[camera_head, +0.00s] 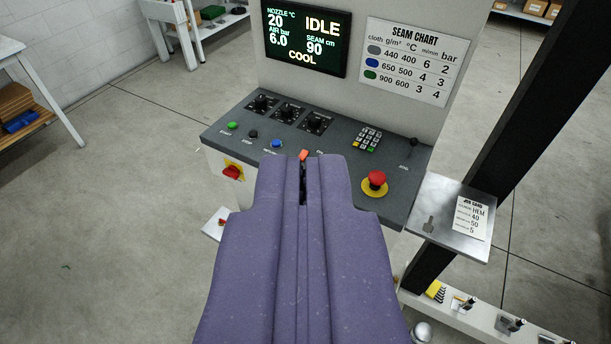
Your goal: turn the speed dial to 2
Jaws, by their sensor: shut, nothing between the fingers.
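The sloped control panel (385,200) of the machine carries a row of three black dials: left (262,103), middle (287,113) and right (316,123). Their labels and pointer positions are too small to read, so I cannot tell which is the speed dial or its setting. My gripper (303,168) points at the panel from below, its purple body filling the lower middle. It is shut and empty, in front of the panel's lower edge and apart from the dials in the picture. It hides part of the panel's front.
A green button (232,126), a blue button (277,143), a keypad (367,140) and a red emergency stop (376,180) share the panel. The screen (306,36) reads IDLE and COOL. A seam chart (414,60) hangs beside it. A dark post (510,130) stands right. Left floor is clear.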

